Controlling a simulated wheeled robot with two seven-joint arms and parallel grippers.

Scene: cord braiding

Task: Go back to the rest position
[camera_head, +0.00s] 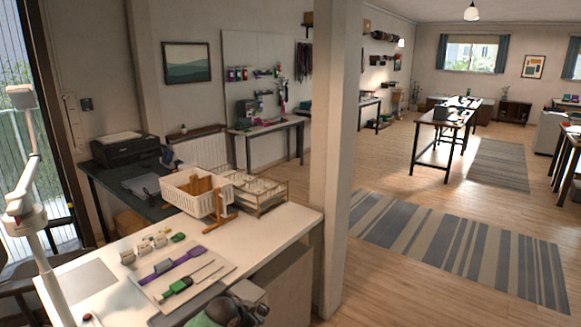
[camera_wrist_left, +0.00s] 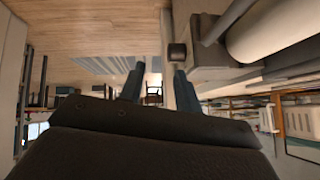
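My left gripper (camera_head: 250,309) shows as a dark shape at the bottom edge of the head view, by the front edge of the white table (camera_head: 290,216). In the left wrist view its two fingers (camera_wrist_left: 158,78) stand apart with nothing between them. My right gripper is in neither view.
A white basket (camera_head: 187,202) and a wooden divided tray (camera_head: 264,192) stand at the table's back. A white pillar (camera_head: 338,150) rises beside the table's right end. Striped rugs (camera_head: 455,243) lie on the open floor to the right. A printer (camera_head: 125,147) sits on a dark desk.

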